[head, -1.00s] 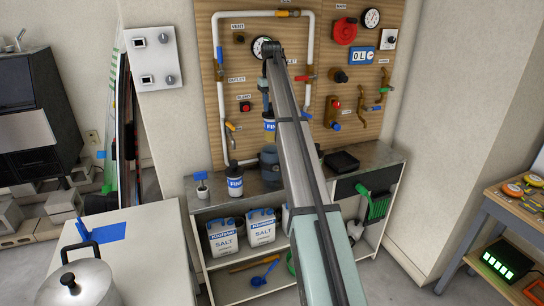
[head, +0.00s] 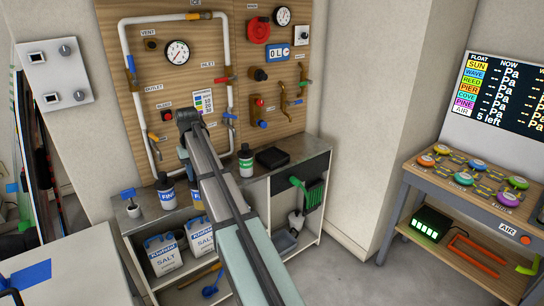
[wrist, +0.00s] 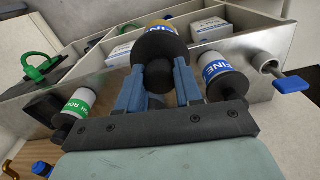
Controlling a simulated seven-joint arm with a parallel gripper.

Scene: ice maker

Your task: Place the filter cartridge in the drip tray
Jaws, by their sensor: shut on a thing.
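A flat black tray-like thing (head: 272,158) lies on the counter to the right. I cannot tell whether this is the drip tray.
A green-labelled bottle (head: 246,162) stands between my arm and the black thing. A small blue-handled valve piece (head: 130,203) is at the counter's left. Salt bags (head: 162,254) sit on the shelf below. The panel with pipes and a gauge (head: 177,52) rises behind.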

